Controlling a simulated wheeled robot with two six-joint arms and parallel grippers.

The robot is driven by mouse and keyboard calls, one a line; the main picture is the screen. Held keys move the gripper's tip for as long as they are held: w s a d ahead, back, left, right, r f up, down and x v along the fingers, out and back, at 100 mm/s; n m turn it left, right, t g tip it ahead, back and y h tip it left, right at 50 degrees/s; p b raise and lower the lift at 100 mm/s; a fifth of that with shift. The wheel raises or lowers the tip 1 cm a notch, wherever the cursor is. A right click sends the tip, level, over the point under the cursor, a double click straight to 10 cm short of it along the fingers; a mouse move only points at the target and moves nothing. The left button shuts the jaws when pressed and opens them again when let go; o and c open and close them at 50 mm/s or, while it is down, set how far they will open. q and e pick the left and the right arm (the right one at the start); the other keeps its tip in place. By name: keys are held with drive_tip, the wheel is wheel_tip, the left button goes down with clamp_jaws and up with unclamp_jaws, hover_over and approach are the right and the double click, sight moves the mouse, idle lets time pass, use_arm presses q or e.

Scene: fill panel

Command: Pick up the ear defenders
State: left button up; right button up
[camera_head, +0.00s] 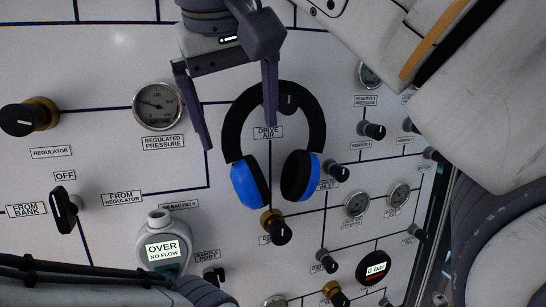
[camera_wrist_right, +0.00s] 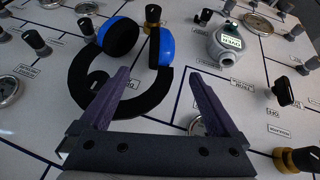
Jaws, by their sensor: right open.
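The ear defenders hang on the white panel by a black headband, with two blue-and-black cups below; the band (camera_head: 314,117) and left cup (camera_head: 246,186) show in the head view. The band arches around a dark knob above the "DRIVE AIR" label. In the wrist view the blue cup (camera_wrist_right: 166,46) and band (camera_wrist_right: 80,85) show too. My right gripper (camera_head: 238,137) is open and empty. In the head view one finger overlaps the top of the band and the other is left of it. In the wrist view one side of the band lies between the fingertips (camera_wrist_right: 158,74). Contact cannot be told.
A gauge (camera_head: 157,105) is left of my right gripper. A grey meter reading "OVER NO FLOW" (camera_head: 163,249) is at lower left. A brass-collared knob (camera_head: 279,232) sits just below the cups. Several small knobs and gauges crowd the right. My arm parts cover the upper right.

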sight(244, 165)
drive_tip(key=x, duration=0.3)
drive_tip(key=b+x, duration=0.1)
drive_tip(key=shift+w+a+f, duration=0.15)
drive_tip(key=shift+a+f, duration=0.1)
drive_tip(key=shift+f, duration=0.1)
drive_tip(key=shift+x, duration=2.6)
drive_tip(key=shift+w, duration=0.1)
drive_tip(key=shift+r, duration=0.1)
clamp_jaws()
